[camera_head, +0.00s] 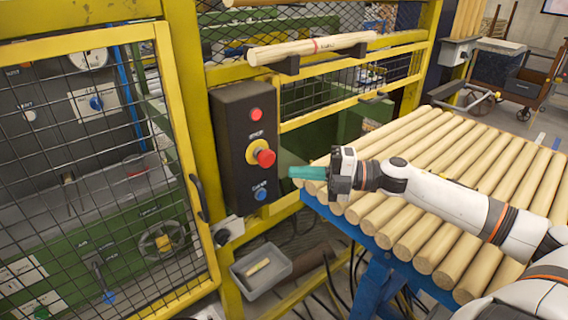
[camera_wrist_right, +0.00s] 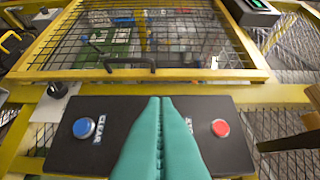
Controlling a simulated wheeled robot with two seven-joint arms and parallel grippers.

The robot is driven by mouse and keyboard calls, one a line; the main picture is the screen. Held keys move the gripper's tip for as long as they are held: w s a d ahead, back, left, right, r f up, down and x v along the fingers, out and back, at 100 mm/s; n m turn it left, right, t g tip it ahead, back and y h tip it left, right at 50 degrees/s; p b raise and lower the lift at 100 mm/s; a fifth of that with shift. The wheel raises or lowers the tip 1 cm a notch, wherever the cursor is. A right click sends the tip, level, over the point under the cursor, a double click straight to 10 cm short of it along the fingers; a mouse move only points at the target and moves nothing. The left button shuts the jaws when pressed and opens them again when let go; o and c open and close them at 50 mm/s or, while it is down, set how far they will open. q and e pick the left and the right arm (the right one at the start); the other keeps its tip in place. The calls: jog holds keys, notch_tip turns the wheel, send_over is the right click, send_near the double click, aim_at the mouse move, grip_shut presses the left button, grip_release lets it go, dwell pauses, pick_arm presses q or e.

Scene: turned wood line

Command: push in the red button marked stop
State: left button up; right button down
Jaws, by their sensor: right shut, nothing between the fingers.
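A dark control box (camera_head: 232,150) is fixed to the yellow frame. A large red mushroom button (camera_head: 265,157) on a yellow collar sticks out at its middle. A small flat red button or lamp (camera_head: 256,114) is above, with a pale label between them, too small to read surely. A blue button (camera_head: 261,194) marked CLEAR is below. My right gripper (camera_head: 293,172) is shut and empty, its teal fingertips just right of the mushroom button, seemingly apart from it. In the right wrist view the fingers (camera_wrist_right: 160,102) hide the mushroom button; the small red one (camera_wrist_right: 220,128) shows right. My left gripper is out of view.
A rack of turned wooden rods (camera_head: 440,180) lies under my right arm. A yellow mesh door (camera_head: 188,150) with a dark handle stands left of the box. A grey bin (camera_head: 262,285) sits below. A rod (camera_head: 310,47) rests on brackets above.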

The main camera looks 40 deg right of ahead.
aim_at(265, 162)
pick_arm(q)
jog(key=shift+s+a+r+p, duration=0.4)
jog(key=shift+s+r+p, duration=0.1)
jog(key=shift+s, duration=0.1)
pick_arm(e)
jog(key=shift+w+a, duration=0.2)
jog(key=shift+w, duration=0.6)
jog(key=shift+w+a, duration=0.25)
jog(key=shift+w, duration=0.55)
jog(key=shift+w+a, duration=0.2)
jog(key=shift+w, duration=0.6)
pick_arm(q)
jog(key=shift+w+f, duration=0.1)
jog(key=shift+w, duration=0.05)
pick_arm(e)
jog(key=shift+r, duration=0.1)
